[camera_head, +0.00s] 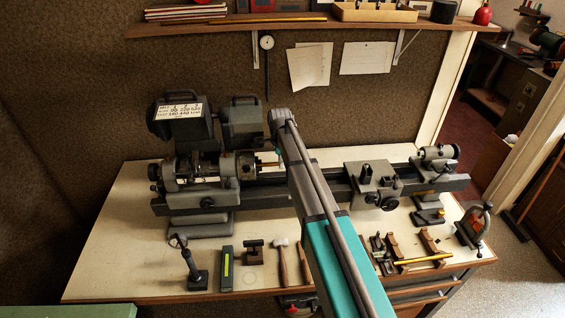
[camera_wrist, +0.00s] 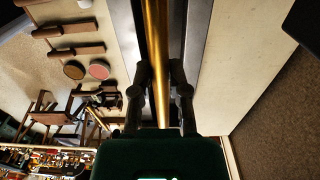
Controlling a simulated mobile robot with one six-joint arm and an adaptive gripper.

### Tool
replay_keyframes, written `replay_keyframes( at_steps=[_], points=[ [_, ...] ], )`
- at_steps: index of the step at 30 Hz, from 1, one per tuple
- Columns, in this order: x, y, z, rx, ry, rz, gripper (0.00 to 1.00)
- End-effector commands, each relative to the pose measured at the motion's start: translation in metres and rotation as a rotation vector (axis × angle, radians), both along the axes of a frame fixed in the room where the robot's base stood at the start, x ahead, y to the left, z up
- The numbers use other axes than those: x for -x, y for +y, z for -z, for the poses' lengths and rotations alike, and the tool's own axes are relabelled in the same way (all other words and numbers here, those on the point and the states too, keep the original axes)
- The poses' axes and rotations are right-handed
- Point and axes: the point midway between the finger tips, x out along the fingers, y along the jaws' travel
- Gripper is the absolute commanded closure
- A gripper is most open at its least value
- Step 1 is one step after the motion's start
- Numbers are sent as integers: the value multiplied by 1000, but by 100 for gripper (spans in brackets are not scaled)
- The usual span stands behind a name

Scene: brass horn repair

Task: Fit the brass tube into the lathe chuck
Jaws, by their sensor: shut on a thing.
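The lathe (camera_head: 310,185) stands along the back of the bench, with its grey chuck (camera_head: 240,164) at the left on the headstock. A thin brass tube (camera_head: 268,163) shows at the chuck's right side, and its other end is hidden behind my arm. I cannot tell whether its tip is inside the chuck or just in front of it. In the wrist view the brass tube (camera_wrist: 156,30) runs lengthwise between the two fingers of my gripper (camera_wrist: 160,78), which is shut on it. The gripper is mostly hidden behind my arm in the head view. The chuck is not recognisable in the wrist view.
The tailstock (camera_head: 437,158) and carriage (camera_head: 374,182) stand right of my arm. A shelf (camera_head: 220,25) hangs above.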

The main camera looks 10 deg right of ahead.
Motion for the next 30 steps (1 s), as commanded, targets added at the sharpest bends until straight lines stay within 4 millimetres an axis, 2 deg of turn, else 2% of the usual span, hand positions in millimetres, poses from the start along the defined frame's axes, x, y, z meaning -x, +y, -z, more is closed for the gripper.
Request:
replay_keyframes(
  at_steps=[17, 18, 23, 24, 30],
  points=[
    [0, 12, 0, 0, 0, 1, 100],
    [0, 11, 0, 0, 0, 1, 72],
    [0, 11, 0, 0, 0, 1, 42],
    [0, 11, 0, 0, 0, 1, 39],
    [0, 11, 0, 0, 0, 1, 39]
  ],
)
